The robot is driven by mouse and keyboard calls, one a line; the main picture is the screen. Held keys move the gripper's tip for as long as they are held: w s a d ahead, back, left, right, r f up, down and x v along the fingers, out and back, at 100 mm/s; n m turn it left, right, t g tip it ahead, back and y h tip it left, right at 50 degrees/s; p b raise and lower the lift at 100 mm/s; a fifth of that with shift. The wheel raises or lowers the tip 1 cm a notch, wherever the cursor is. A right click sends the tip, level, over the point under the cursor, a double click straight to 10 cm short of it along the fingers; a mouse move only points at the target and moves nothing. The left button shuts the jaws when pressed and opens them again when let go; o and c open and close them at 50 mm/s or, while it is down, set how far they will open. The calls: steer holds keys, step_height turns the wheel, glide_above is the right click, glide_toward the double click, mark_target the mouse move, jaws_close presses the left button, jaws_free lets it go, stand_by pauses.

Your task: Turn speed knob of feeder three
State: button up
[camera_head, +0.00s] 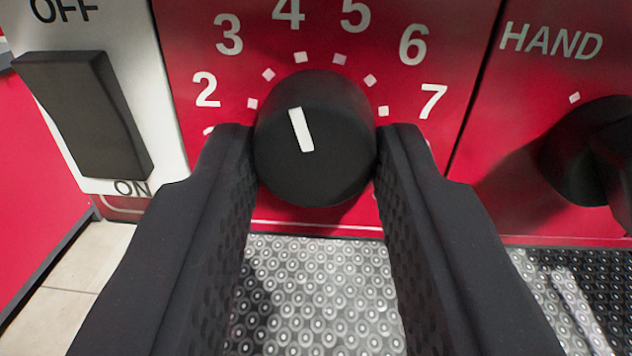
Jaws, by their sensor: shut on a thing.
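The speed knob (318,168) is a round black knob on a red panel, with a white pointer line on its face. The line points up and slightly left, roughly toward the 4 on the printed scale. Numbers 2 to 7 show around the knob with small pale marks; the lower part of the scale is hidden by the knob and the fingers. My gripper (315,160) is shut on the knob, one black finger against its left side and one against its right. No feeder number is visible.
A black rocker switch (88,115) marked OFF and ON sits on a light plate at the left. Another black knob (585,155), below the word HAND, is at the right, beyond a dark panel seam. A studded metal floor (318,290) lies below the panel.

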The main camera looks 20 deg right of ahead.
stand_by(0.5)
steer(key=o, duration=1)
steer(key=p+v, duration=0.1)
steer(key=v, duration=1.2)
steer(key=shift+s+a+f, duration=0.1)
steer(key=shift+s+a, duration=0.05)
steer(key=shift+s, duration=0.2)
